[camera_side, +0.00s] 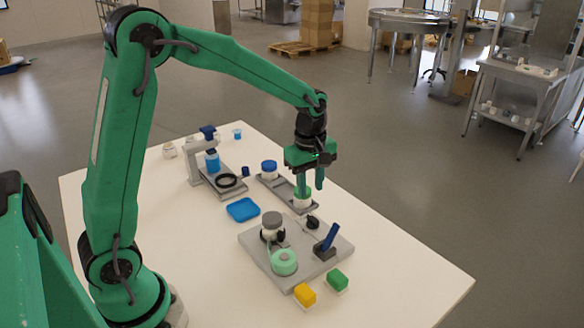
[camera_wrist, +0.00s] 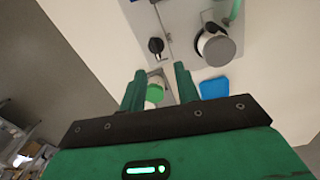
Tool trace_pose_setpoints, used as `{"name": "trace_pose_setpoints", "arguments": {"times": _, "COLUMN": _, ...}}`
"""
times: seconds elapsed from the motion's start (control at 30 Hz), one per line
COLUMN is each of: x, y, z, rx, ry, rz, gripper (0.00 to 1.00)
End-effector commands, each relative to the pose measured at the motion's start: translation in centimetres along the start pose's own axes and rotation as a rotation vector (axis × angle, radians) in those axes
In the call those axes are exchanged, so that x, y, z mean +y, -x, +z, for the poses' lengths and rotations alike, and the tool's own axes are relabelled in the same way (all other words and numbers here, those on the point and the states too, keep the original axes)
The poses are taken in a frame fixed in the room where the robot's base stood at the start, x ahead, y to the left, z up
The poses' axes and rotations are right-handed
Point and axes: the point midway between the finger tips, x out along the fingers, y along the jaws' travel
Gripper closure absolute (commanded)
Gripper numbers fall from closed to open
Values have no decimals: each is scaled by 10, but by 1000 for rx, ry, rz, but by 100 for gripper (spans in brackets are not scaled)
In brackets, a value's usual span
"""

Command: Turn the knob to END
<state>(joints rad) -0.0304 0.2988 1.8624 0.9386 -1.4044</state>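The black knob (camera_side: 312,222) is on the grey plate (camera_side: 258,240), near the plate's back edge. It also shows in the wrist view (camera_wrist: 156,45), beyond the fingertips. Its END mark cannot be read in either view. My gripper (camera_side: 310,188) points down behind the knob, above the small jar with a green lid (camera_side: 303,203). In the wrist view my gripper (camera_wrist: 159,70) has its fingers apart, with nothing held; the green lid (camera_wrist: 155,93) shows in the gap. I cannot tell the exact height of the fingertips above the lid.
A blue lever (camera_side: 330,237), a grey-lidded jar (camera_side: 272,222) and a pale green round part (camera_side: 284,262) stand on the plate near the knob. A blue-lidded jar (camera_side: 269,168) and a blue tray (camera_side: 243,209) lie left.

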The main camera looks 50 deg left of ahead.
Motion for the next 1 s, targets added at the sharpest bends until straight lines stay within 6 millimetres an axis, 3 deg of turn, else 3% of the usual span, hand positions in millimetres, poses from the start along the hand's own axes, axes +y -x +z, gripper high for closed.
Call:
{"name": "trace_pose_setpoints", "arguments": {"times": 0.2, "x": 12, "y": -23, "z": -3, "rx": -4, "ry": 118, "rz": -38, "gripper": 68}}
{"name": "trace_pose_setpoints", "arguments": {"times": 0.67, "x": 13, "y": -34, "z": -4, "rx": -4, "ry": 137, "rz": -45, "gripper": 68}}
{"name": "trace_pose_setpoints", "arguments": {"times": 1.0, "x": 11, "y": -71, "z": -3, "rx": -5, "ry": 136, "rz": -46, "gripper": 68}}
